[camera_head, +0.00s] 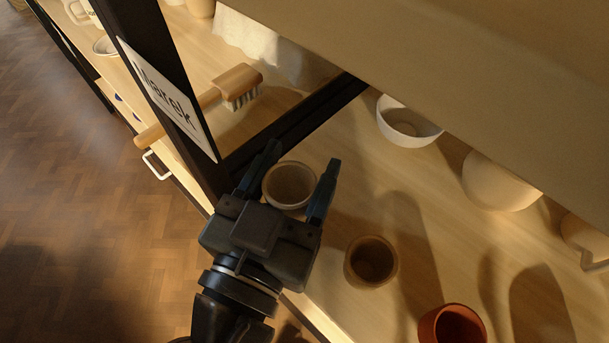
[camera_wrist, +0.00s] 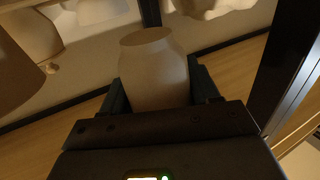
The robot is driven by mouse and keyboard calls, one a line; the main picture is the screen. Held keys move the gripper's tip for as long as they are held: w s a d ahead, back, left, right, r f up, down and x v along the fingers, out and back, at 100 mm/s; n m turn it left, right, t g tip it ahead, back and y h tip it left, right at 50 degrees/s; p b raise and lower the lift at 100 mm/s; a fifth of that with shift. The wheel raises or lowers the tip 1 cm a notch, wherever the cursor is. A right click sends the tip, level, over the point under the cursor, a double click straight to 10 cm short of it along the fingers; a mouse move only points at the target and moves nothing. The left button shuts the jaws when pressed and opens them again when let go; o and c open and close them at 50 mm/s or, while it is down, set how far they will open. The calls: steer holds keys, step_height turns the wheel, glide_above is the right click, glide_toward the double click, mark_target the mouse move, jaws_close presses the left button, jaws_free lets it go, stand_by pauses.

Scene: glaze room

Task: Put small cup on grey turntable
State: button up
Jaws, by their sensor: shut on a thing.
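The small cup (camera_head: 290,186) is pale beige with a round open rim, seen from above in the head view. It stands between the two dark fingers of my gripper (camera_head: 302,162), which is shut on it. In the wrist view the cup (camera_wrist: 155,72) fills the space between the fingers, upright against my gripper. Whether its base touches the shelf board is hard to tell. I see no grey turntable in either view.
A brown cup (camera_head: 371,261) and a terracotta cup (camera_head: 452,325) stand to the right on the wooden shelf. A white bowl (camera_head: 408,122) and a large round vessel (camera_head: 500,185) are behind. A dark post with a name sign (camera_head: 167,98) and a wooden brush (camera_head: 237,84) are left.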

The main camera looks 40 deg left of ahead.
mark_target(300, 194)
steer(key=shift+w+f, duration=0.45)
steer(key=shift+w, duration=0.25)
steer(key=shift+f, duration=1.8)
steer(key=shift+f+b, duration=0.25)
steer(key=shift+b, duration=0.2)
steer(key=o, duration=1.1)
steer(key=shift+o, duration=0.2)
steer(key=shift+a+r+p, duration=0.1)
steer(key=shift+r+p, duration=0.1)
steer(key=shift+p, duration=0.35)
